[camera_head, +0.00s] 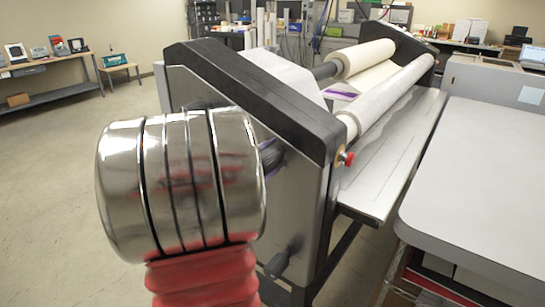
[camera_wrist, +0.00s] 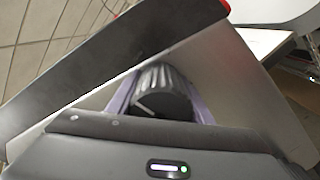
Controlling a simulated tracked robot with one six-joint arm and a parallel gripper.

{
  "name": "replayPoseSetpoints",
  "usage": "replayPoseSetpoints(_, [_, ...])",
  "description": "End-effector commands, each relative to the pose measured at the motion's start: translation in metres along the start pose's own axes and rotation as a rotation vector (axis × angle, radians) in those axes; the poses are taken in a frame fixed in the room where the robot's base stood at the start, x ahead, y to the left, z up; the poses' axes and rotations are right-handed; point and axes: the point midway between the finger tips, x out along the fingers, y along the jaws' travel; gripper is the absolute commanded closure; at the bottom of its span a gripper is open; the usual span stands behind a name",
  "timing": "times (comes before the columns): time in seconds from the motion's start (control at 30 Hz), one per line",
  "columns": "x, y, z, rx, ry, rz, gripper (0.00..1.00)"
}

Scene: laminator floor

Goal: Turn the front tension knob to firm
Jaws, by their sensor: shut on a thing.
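A black ribbed knob (camera_wrist: 163,92) with a pale pointer line stands out from the laminator's grey side panel (camera_wrist: 222,75) in the wrist view. My gripper (camera_wrist: 161,98) is shut on it, with one purple finger on each side. The pointer line slants toward the picture's upper left. In the head view my chrome and red arm stands in front of the laminator side panel (camera_head: 305,210). A dark knob-like part (camera_head: 273,157) shows just right of the arm, and another (camera_head: 284,261) lower down.
The rollers (camera_head: 385,95) run back behind the black end frame (camera_head: 250,85). A grey table (camera_head: 480,180) stands at the right. Open floor (camera_head: 60,190) lies to the left.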

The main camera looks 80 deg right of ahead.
Motion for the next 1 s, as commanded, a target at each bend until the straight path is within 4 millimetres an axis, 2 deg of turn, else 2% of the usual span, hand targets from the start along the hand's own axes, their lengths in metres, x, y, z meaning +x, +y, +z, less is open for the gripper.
replayPoseSetpoints(0.5, [0.0007, 0.0, -0.0006, 0.027, 0.002, 0.0, 0.76])
replayPoseSetpoints(0.53, [0.0007, -0.0001, -0.0006, 0.027, 0.002, 0.0, 0.53])
replayPoseSetpoints(0.77, [0.0005, -0.0003, -0.0001, 0.027, 0.0, 0.0, 0.36])
replayPoseSetpoints(1.0, [0.0002, -0.0004, 0.0002, 0.027, 0.0, -0.001, 0.35])
